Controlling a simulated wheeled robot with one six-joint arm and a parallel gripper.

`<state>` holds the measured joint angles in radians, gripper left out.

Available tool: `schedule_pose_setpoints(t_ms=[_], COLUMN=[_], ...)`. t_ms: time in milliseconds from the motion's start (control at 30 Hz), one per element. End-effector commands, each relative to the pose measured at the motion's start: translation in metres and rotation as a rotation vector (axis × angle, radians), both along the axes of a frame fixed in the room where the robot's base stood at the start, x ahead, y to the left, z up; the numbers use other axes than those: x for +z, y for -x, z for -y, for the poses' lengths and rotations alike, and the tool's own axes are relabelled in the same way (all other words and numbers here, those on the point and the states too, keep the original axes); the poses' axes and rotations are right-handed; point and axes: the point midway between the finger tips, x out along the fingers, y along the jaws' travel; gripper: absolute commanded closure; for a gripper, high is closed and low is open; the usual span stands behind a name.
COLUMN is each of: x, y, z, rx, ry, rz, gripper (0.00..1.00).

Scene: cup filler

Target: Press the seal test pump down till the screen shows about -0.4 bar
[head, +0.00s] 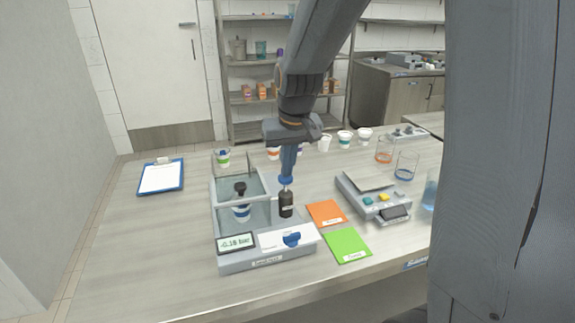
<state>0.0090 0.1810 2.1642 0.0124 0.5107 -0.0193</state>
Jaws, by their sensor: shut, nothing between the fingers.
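The seal test machine (265,262) stands on the table, a grey box with a clear chamber (222,216) that holds a cup (241,212). Its small screen (236,243) reads about -0.18 bar, in small print. A dark pump knob (286,207) stands upright at the right of the chamber. My gripper (286,181) points straight down, shut and empty, with its blue tips right at the top of the pump. I cannot tell from this view how firmly they touch. A blue knob (291,240) sits on the machine's front panel.
An orange card (326,213) and a green card (347,245) lie right of the machine. A grey device with coloured buttons (372,198) is further right. Cups and glasses (406,165) stand behind. A clipboard (161,177) lies left, with bare table around it.

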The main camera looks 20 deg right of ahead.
Motion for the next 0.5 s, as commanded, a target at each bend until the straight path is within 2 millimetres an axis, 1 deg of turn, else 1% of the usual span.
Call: schedule_pose_setpoints(t_ms=[233,433,500], x=[-0.003,-0.031,-0.037], y=[0.000,0.000,0.000], z=[0.000,0.000,0.000], rx=[0.000,0.000,0.000], ry=[0.000,0.000,0.000], rz=[0.000,-0.002,-0.002], gripper=[1.00,1.00,1.00])
